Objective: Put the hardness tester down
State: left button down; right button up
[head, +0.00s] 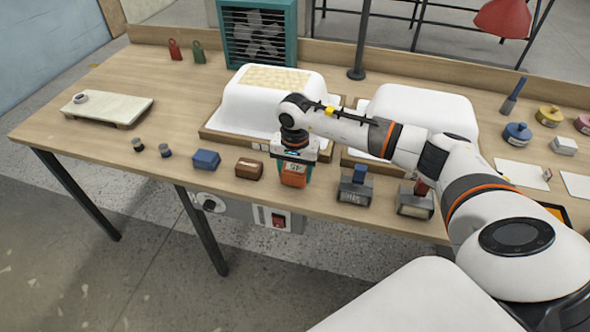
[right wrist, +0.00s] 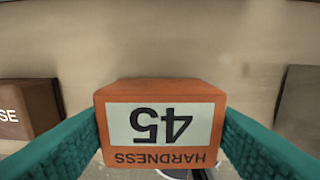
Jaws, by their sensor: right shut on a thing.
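The hardness tester (head: 293,175) is a small orange block near the front edge of the wooden table. In the right wrist view its top (right wrist: 160,125) shows a pale label reading "HARDNESS 45", upside down. My right gripper (head: 294,168) is shut on it, with a teal finger on each side, pointing down. I cannot tell whether the tester's underside touches the table. My left gripper is not in view.
A brown block (head: 249,168) and a blue block (head: 206,159) stand left of the tester. A grey-based stamp (head: 354,190) stands to its right. Two white tub shells (head: 240,108) (head: 440,112) lie behind. The table's front edge is close.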

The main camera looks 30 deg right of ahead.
aim_at(295, 169)
jog(key=shift+f, duration=0.15)
jog(key=o, duration=0.9)
notch_tip(295, 169, up, 12)
jog(key=shift+r+b, duration=0.2)
jog(key=shift+b, duration=0.4)
